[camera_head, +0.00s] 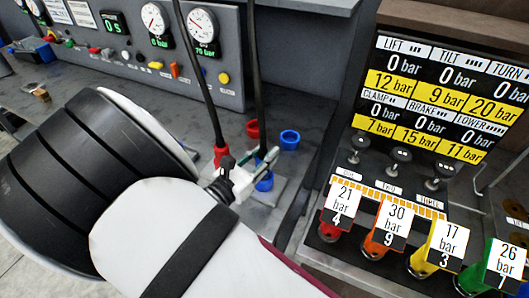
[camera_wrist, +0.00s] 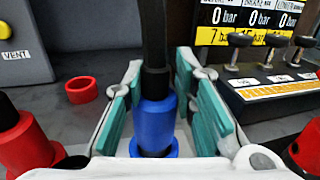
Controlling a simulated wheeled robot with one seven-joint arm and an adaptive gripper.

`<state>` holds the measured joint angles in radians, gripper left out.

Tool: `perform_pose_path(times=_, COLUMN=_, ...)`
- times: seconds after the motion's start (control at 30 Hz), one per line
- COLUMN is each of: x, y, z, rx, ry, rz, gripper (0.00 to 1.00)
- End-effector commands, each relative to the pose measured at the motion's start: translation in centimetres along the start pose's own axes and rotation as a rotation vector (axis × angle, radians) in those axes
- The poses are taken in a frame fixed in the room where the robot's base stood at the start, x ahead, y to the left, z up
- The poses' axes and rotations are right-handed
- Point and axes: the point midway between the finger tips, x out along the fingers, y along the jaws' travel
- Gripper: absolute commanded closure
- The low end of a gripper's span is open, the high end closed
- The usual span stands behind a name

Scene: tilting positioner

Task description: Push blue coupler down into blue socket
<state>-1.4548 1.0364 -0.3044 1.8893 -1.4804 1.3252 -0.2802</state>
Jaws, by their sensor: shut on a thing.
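The blue coupler (camera_wrist: 154,122) stands upright between my gripper's teal-padded fingers, with a black hose rising from its top. In the head view my gripper (camera_head: 258,167) is shut on it, low over the grey bench. A blue part (camera_head: 265,182) shows just below the fingers there; I cannot tell whether it is only the coupler or also a socket under it. A separate open blue ring (camera_head: 290,138) stands on the bench behind and right of my gripper.
A red ring (camera_head: 253,129) stands behind my gripper, and a red coupler with a hose (camera_head: 221,154) is close on its left. A gauge panel (camera_head: 165,45) backs the bench. On the right are a pressure display (camera_head: 443,92) and several tagged coloured fittings (camera_head: 385,238).

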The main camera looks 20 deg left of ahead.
Motion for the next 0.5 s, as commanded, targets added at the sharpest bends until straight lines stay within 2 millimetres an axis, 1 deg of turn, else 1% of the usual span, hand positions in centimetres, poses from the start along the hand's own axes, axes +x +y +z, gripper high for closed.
perform_pose_path(times=0.5, x=0.0, y=0.1, z=-1.2, rx=0.0, ry=-0.001, rz=0.0, gripper=1.0)
